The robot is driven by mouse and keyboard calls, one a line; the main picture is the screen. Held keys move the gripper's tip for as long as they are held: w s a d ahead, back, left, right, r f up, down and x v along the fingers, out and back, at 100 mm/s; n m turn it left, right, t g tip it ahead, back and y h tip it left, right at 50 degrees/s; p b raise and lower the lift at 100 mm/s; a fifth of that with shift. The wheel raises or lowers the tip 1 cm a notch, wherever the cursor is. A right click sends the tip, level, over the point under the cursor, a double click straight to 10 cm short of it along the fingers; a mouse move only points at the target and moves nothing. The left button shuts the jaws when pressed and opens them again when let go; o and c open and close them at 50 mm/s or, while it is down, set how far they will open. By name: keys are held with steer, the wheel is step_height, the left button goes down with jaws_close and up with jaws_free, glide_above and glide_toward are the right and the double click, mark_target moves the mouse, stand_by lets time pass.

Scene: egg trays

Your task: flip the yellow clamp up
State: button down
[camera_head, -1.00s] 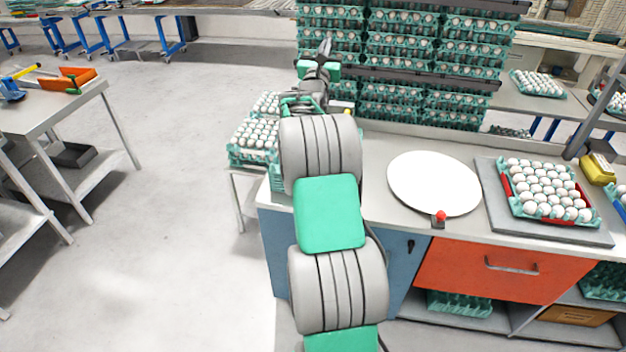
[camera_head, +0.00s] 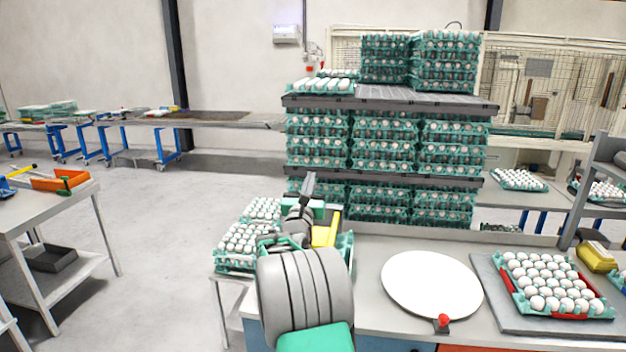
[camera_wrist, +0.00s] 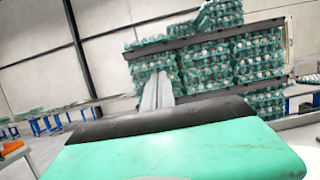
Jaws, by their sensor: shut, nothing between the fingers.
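A yellow part (camera_head: 325,230), which looks like the yellow clamp, shows just right of my wrist at the left end of the counter. My arm hides part of it, and whether it is up or down cannot be made out. My gripper (camera_head: 308,186) points up and away, with its fingertips above the yellow part in the picture. Whether they touch cannot be told. In the wrist view my gripper (camera_wrist: 157,92) is shut and empty, facing the stacked egg trays. The clamp does not show in the wrist view.
Tall stacks of egg trays (camera_head: 385,145) stand behind my gripper. Trays of eggs (camera_head: 243,246) sit left of the counter. A white round plate (camera_head: 432,285) and an egg tray with red edges (camera_head: 557,284) lie to the right. Open floor (camera_head: 140,235) is on the left.

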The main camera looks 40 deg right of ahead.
steer(key=shift+s+a+f+b, duration=0.35)
steer(key=shift+s+a+f, duration=0.4)
steer(key=shift+a+f, duration=0.3)
steer(key=shift+a+r, duration=0.1)
